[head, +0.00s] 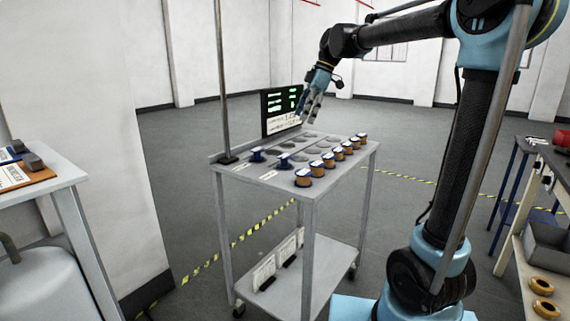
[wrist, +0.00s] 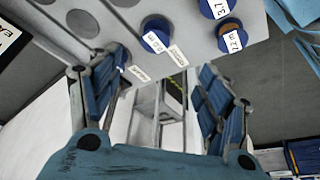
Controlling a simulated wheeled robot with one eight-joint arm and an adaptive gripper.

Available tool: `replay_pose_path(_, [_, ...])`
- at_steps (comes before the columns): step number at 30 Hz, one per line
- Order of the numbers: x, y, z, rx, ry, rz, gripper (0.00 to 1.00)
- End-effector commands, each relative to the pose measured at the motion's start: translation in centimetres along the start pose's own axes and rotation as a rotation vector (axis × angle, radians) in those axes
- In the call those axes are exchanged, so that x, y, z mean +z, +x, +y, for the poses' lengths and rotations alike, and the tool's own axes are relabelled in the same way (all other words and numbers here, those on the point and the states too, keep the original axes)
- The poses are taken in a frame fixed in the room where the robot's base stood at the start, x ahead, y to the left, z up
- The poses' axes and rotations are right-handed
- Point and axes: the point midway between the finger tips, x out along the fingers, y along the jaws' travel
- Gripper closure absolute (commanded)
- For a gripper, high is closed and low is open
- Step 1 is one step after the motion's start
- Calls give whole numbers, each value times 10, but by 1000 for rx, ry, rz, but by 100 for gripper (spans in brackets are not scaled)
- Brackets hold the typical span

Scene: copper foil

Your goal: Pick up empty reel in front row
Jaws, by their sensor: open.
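A grey cart (head: 262,179) carries the reels. Two blue reels without visible copper stand along its left edge: one (head: 257,154) at the far left and one (head: 284,160) nearer the copper row. In the wrist view one blue reel (wrist: 155,36) stands beside a white tag, and another (wrist: 122,56) is partly hidden by the left finger. A copper-wound reel (wrist: 230,38) labelled 7.2 m is to their right. My gripper (head: 311,110) is open and empty, pointing down above the cart's far side, apart from the reels. Its spread fingers (wrist: 163,64) frame the wrist view.
Several copper reels (head: 328,160) line the cart's right side; empty round recesses (head: 300,143) lie between. A board with green displays (head: 281,111) stands at the back edge. A thin post (head: 223,80) rises from the left corner. A table (head: 62,177) is at left, a workbench at right.

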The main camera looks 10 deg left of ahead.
Motion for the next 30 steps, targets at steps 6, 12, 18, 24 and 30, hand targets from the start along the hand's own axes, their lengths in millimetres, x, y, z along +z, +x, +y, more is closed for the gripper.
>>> replay_pose_path(6, [-12,9,8,-11,-53,10,29])
replay_pose_path(12, [-12,42,7,-11,-53,10,29])
replay_pose_path(18, [-12,78,7,-11,-52,10,29])
replay_pose_path(24, [-12,109,6,-11,-51,9,29])
replay_pose_path(30, [-12,122,6,-10,-50,10,29])
